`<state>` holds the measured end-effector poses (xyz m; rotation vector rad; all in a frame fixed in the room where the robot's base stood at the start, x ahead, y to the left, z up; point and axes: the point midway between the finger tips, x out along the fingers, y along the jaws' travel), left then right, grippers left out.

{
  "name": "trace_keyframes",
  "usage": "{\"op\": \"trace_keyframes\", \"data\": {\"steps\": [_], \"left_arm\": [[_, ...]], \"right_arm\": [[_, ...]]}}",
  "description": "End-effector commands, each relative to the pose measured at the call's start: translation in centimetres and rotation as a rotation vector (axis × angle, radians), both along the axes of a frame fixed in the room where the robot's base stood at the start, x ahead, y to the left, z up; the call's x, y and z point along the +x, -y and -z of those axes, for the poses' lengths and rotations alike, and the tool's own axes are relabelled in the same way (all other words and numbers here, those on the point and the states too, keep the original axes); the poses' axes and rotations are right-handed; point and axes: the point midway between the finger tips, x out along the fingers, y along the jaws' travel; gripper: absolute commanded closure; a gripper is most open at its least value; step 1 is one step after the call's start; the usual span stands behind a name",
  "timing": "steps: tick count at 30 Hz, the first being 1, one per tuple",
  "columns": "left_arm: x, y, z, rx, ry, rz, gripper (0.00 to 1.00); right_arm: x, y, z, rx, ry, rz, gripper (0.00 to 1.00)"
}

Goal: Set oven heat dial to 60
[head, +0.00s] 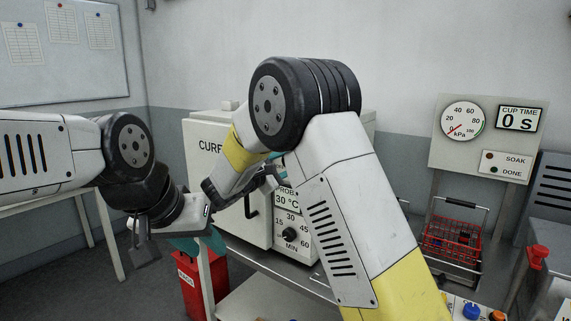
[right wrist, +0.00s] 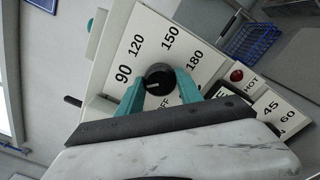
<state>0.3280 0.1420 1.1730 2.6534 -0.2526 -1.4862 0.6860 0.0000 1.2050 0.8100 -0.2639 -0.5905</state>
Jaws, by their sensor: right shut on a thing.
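The white oven (head: 208,165) stands at the centre of the head view, its front partly covered by my right arm. In the right wrist view the black heat dial (right wrist: 158,74) sits on the white oven panel (right wrist: 135,28). The marks 90, 120, 150 and 180 show around it. OFF is partly covered, and 60 is not visible. My right gripper (right wrist: 160,88) has its teal fingers shut on the dial, one on each side. A pale pointer line shows on the dial; its exact reading is unclear. My left gripper (head: 190,245) hangs before the oven's left side, apart from it.
The probe display (head: 287,199) reads 30 °C above a black minute dial (head: 290,236). A red bin (head: 190,291) stands below my left gripper. A red wire basket (head: 452,238) stands at right, below a gauge panel (head: 477,160). A bench edge (head: 262,262) runs before the oven.

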Motion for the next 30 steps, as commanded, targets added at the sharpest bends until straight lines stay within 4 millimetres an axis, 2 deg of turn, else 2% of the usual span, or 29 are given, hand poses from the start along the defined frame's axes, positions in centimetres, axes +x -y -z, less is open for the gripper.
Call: {"op": "trace_keyframes", "data": {"steps": [15,30], "left_arm": [[0.0,0.0,0.0,0.0,0.0,0.0,0.64],[0.0,0.0,0.0,0.0,0.0,0.0,0.64]], "right_arm": [[-0.06,-0.12,0.18,-0.344,-0.253,-0.003,0.98],[-0.05,-0.11,0.22,-0.465,-0.342,-0.003,0.98]]}}
